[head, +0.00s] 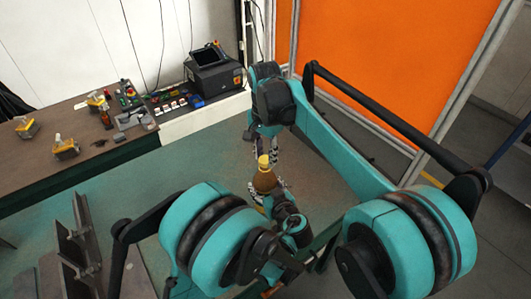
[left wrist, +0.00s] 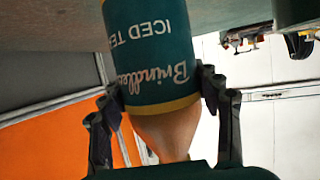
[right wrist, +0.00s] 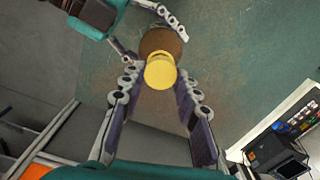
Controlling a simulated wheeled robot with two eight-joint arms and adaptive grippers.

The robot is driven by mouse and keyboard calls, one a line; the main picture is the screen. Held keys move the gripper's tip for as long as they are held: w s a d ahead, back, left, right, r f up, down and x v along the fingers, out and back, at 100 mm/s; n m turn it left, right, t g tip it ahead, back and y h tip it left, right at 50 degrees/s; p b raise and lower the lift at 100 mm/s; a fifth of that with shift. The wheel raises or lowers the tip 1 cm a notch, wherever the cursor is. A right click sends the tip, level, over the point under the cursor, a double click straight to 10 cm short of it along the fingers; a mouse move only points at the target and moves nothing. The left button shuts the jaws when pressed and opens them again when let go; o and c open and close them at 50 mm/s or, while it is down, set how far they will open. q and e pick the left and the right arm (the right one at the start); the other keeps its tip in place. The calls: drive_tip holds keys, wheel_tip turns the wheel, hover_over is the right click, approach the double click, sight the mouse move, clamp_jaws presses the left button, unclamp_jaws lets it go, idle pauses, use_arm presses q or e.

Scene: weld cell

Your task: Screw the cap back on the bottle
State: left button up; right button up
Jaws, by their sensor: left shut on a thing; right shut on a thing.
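The brown bottle (head: 264,182) stands about upright in the head view. In the left wrist view its teal "Iced Tea" label (left wrist: 150,45) appears upside down. My left gripper (left wrist: 163,92) is shut on the bottle, one finger on each side of the label. The yellow cap (right wrist: 160,72) is at the bottle's mouth, in line with the brown bottle (right wrist: 160,42); I cannot tell how tightly it sits. My right gripper (right wrist: 158,82) is shut on the cap, its fingertips at either side. In the head view the cap (head: 263,161) is just below my right gripper (head: 265,147).
A brown workbench (head: 75,160) at the left holds several yellow-grey parts and small coloured items. A black machine (head: 213,75) stands at the back. An orange panel (head: 390,60) is at the back right. Steel beams (head: 78,240) stand at the lower left. Bottle and grippers are over open floor.

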drive_tip(key=shift+f, duration=0.55)
idle(0.4)
drive_tip(key=m, duration=0.3)
drive_tip(key=shift+m, duration=0.3)
drive_tip(key=m, duration=0.4)
drive_tip(key=shift+s, duration=0.15)
drive_tip(key=m, duration=1.2)
drive_tip(key=shift+s, duration=0.1)
drive_tip(key=o, duration=0.7)
drive_tip(key=shift+c, duration=0.2)
